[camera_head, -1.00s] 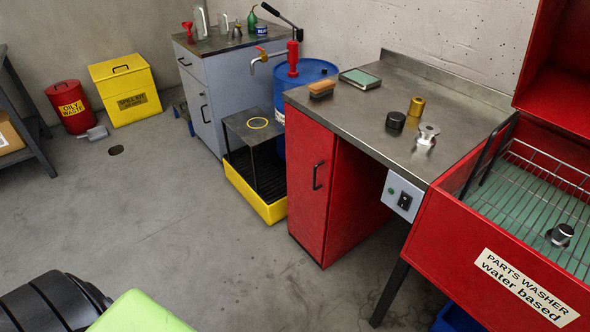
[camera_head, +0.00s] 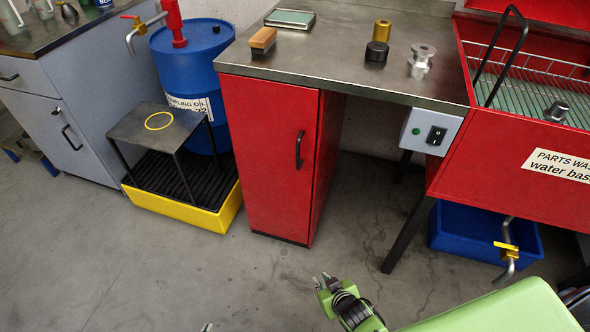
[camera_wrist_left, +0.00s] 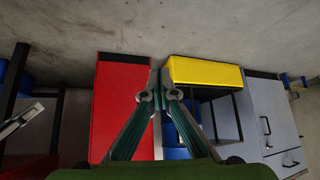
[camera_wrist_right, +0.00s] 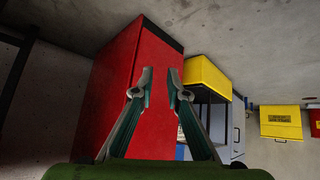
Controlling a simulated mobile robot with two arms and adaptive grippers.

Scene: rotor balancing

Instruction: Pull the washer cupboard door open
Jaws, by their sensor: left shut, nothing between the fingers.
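The red washer cupboard (camera_head: 268,150) stands under the left end of the metal worktop. Its door (camera_head: 262,185) looks closed, with a black upright bar handle (camera_head: 299,150) near the right edge. My right gripper (camera_head: 324,281) is on the near side of the cupboard, low in the head view and apart from the door. In the right wrist view (camera_wrist_right: 159,75) its fingers are parted and empty, with red cupboard behind them. Only a tip of my left gripper (camera_head: 207,327) shows at the head view's bottom edge. In the left wrist view (camera_wrist_left: 162,80) its fingers are together and empty. Neither wrist view clearly shows the handle.
A yellow drip tray (camera_head: 190,212) with a small stand is left of the cupboard, by a blue drum (camera_head: 190,70). To the right are a switch box (camera_head: 430,131), a table leg (camera_head: 408,235) and a blue bin (camera_head: 480,235). Floor before the door is clear.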

